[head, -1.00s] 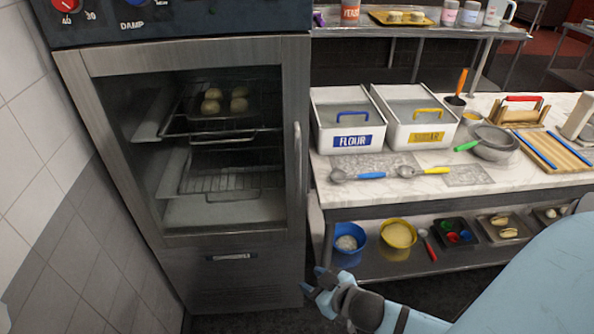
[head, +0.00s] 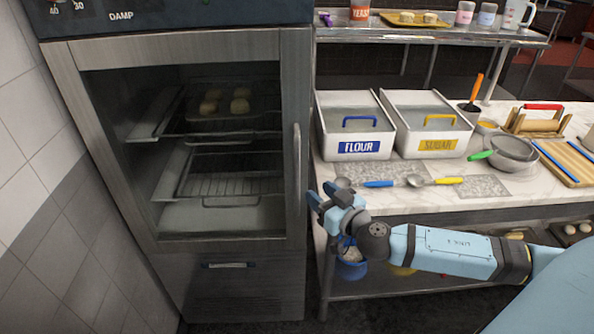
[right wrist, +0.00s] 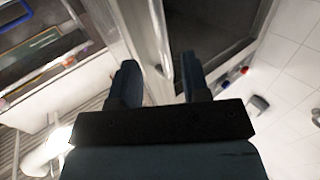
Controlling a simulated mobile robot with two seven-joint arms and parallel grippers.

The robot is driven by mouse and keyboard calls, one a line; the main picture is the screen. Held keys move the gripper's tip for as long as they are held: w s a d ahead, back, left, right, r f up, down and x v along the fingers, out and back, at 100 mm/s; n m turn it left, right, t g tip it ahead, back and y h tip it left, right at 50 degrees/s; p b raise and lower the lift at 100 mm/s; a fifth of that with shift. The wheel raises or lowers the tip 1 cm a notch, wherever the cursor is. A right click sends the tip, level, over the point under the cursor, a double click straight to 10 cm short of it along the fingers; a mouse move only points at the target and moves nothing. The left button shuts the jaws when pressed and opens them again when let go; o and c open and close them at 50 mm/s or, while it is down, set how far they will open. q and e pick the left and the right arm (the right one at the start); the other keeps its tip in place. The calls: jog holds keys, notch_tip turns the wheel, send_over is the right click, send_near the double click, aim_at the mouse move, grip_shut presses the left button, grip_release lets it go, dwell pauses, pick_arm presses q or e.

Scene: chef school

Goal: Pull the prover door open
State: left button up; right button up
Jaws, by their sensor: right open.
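The prover (head: 180,48) stands at the left in the head view, with its glass door shut. Its vertical metal handle (head: 297,170) runs along the door's right edge. Dough balls (head: 240,105) on a tray show through the glass. My right gripper (head: 318,197) is open and empty, just right of the handle's lower part. In the right wrist view the handle (right wrist: 161,40) lies ahead, between the lines of the two open fingers (right wrist: 158,88). I cannot tell whether they touch it. My left gripper is not in view.
A marble counter (head: 400,200) right of the prover bears a flour bin (head: 352,125), a sugar bin (head: 430,122), scoops and a sieve (head: 512,150). A shelf below holds a blue bucket (head: 350,270). A tiled wall (head: 45,150) closes off the left side.

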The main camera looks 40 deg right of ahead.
aim_at(299, 175)
jog(key=w+p, duration=0.2)
jog(key=w, duration=0.5)
jog(key=shift+w+a+r, duration=0.1)
jog(key=shift+w+a, duration=0.05)
jog(key=shift+w, duration=0.25)
jog(key=shift+w+p, duration=0.3)
jog(key=shift+w, duration=0.55)
grip_shut()
